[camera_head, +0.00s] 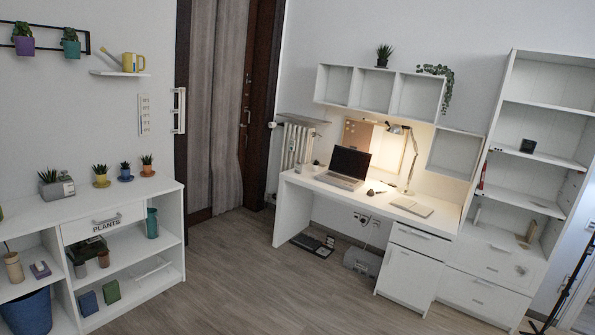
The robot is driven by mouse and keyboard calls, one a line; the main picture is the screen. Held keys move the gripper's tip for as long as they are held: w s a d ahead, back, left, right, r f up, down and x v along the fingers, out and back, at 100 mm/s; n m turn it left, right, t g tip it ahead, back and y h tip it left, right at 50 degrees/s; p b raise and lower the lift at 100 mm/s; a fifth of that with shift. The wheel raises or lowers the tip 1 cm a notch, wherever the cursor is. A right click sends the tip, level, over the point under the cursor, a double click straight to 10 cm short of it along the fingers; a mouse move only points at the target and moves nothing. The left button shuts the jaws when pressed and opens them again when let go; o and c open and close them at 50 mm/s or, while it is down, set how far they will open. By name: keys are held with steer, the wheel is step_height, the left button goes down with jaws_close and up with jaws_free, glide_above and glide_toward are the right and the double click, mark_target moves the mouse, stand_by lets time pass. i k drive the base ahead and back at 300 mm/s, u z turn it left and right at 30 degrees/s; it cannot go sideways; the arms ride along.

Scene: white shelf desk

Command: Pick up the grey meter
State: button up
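I cannot tell for certain which thing is the grey meter. A small grey boxy thing (60,190) is at the left, on top of the white plant cabinet (110,205), with a plant close behind or in it. A small dark grey box (528,146) stands on an upper shelf of the tall white shelf unit (540,117) at the right. A larger grey box (362,262) is on the floor under the white desk (318,185). My gripper is not in view.
A laptop (349,165), a lamp (410,160) and a tablet-like slab (411,206) are on the desk. Flat dark items (313,245) lie on the floor under it. The wooden floor (250,285) between cabinet and desk is clear. A black stand (567,285) is at the right edge.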

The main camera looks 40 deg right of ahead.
mark_target(299, 166)
steer(key=z, duration=0.1)
steer(key=i, duration=2.3)
steer(key=z, duration=0.4)
steer(key=i, duration=1.65)
steer(key=z, duration=0.55)
steer(key=i, duration=1.5)
steer(key=z, duration=0.75)
steer(key=i, duration=1.8)
steer(key=z, duration=0.35)
